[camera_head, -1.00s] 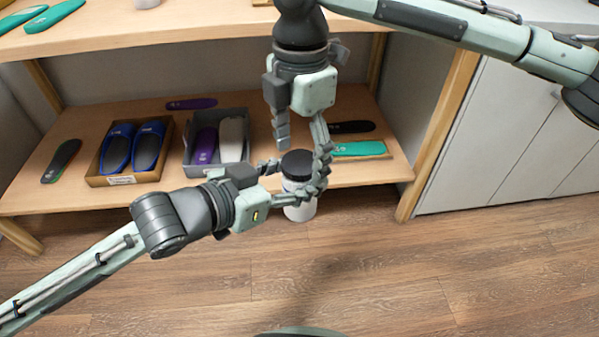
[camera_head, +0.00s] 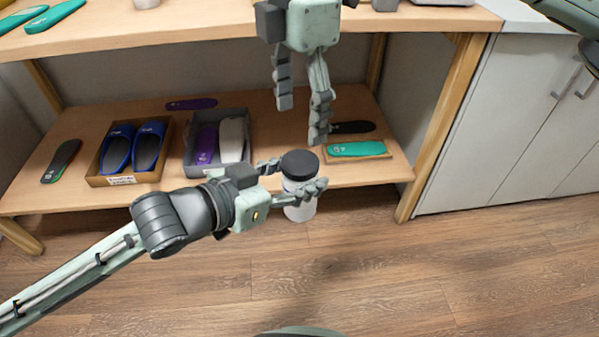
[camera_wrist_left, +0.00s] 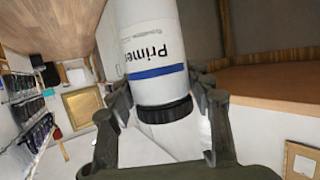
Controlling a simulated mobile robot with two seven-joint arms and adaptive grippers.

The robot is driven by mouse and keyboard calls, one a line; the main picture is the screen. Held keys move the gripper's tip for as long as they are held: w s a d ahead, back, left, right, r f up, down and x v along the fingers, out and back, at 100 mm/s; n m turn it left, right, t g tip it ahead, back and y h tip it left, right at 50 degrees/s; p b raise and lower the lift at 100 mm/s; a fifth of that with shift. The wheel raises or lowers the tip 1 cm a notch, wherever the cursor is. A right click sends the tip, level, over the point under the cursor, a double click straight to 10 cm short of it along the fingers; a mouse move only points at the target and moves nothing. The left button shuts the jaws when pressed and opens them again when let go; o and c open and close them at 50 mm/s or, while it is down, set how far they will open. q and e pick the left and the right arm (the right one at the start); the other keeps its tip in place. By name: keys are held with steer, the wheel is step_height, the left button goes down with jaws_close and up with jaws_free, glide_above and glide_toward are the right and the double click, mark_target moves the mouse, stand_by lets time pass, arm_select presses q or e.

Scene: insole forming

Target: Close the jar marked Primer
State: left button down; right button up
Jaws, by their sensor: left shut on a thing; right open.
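A white jar (camera_head: 300,211) with a black lid (camera_head: 300,163) on top stands upright in my left gripper (camera_head: 294,178), in front of the lower shelf. The gripper is shut around the jar's body below the lid. In the left wrist view the jar (camera_wrist_left: 152,40) shows the word Primer and a blue stripe, with the black lid (camera_wrist_left: 165,111) at its lower end, between the fingers. The lid sits on the jar; how tightly it is seated cannot be told. My right gripper (camera_head: 302,118) is open and empty, fingers pointing down, above and apart from the lid.
The upper table (camera_head: 180,30) is behind my right gripper. White cabinets (camera_head: 480,140) stand right. The floor in front is clear.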

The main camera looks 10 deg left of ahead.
mark_target(300, 161)
steer(key=shift+f, duration=0.1)
steer(key=shift+f, duration=3.95)
steer(key=c, duration=1.2)
steer(key=o, duration=1.3)
steer(key=shift+r, duration=2.3)
